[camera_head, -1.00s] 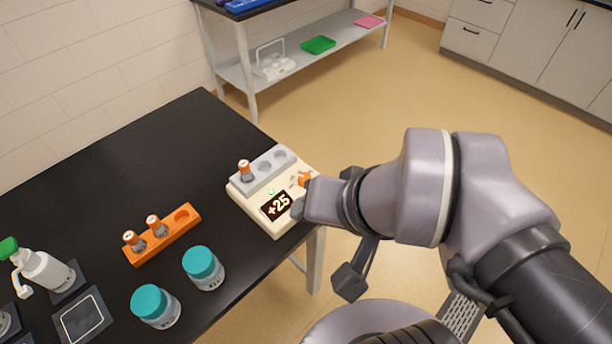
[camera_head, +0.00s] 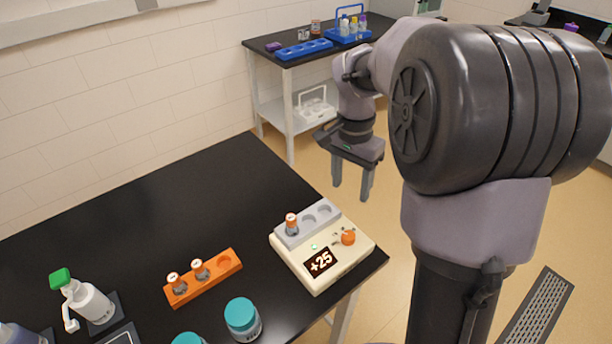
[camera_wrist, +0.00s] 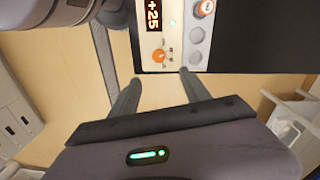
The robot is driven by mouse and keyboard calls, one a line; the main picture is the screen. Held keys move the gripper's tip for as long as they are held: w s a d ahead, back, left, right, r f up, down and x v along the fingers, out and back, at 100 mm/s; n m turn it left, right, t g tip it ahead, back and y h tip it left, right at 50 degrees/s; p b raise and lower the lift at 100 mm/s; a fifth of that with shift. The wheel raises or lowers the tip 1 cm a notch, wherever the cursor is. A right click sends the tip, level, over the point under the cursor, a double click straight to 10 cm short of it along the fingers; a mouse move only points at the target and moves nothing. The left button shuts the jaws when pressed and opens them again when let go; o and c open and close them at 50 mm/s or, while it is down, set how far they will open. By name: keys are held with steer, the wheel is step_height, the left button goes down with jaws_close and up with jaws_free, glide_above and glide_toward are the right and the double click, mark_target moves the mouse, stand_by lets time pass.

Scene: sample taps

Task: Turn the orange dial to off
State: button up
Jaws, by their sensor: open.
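The orange dial (camera_head: 348,237) sits on the top right of a cream device (camera_head: 318,285) near the table's right corner. The device's dark display reads +25, and a small green light glows above it. In the wrist view the dial (camera_wrist: 159,56) lies beyond the fingertips, with small marks beside it that are too small to read. My gripper (camera_head: 352,195) is open and empty, pointing down past the table's edge, apart from the device. Its two fingers also show in the wrist view (camera_wrist: 160,80).
An orange-capped vial (camera_head: 291,223) stands in the device's grey rack. An orange rack (camera_head: 205,283) with two vials, a teal-lidded jar (camera_head: 242,320) and a green-topped bottle (camera_head: 90,300) share the black table (camera_head: 150,215). A second table (camera_head: 262,47) stands behind.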

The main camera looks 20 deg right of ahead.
mark_target(348, 236)
steer(key=f+b, duration=0.2)
steer(key=f, duration=0.3)
steer(key=s+f+b, duration=0.1)
steer(key=f+b, duration=0.1)
steer(key=f, duration=0.4)
steer(key=f+b, duration=0.3)
steer(key=f, duration=0.3)
steer(key=shift+s+d+f, duration=0.1)
steer(key=shift+s+d, duration=0.05)
steer(key=shift+d, duration=0.25)
jaws_close()
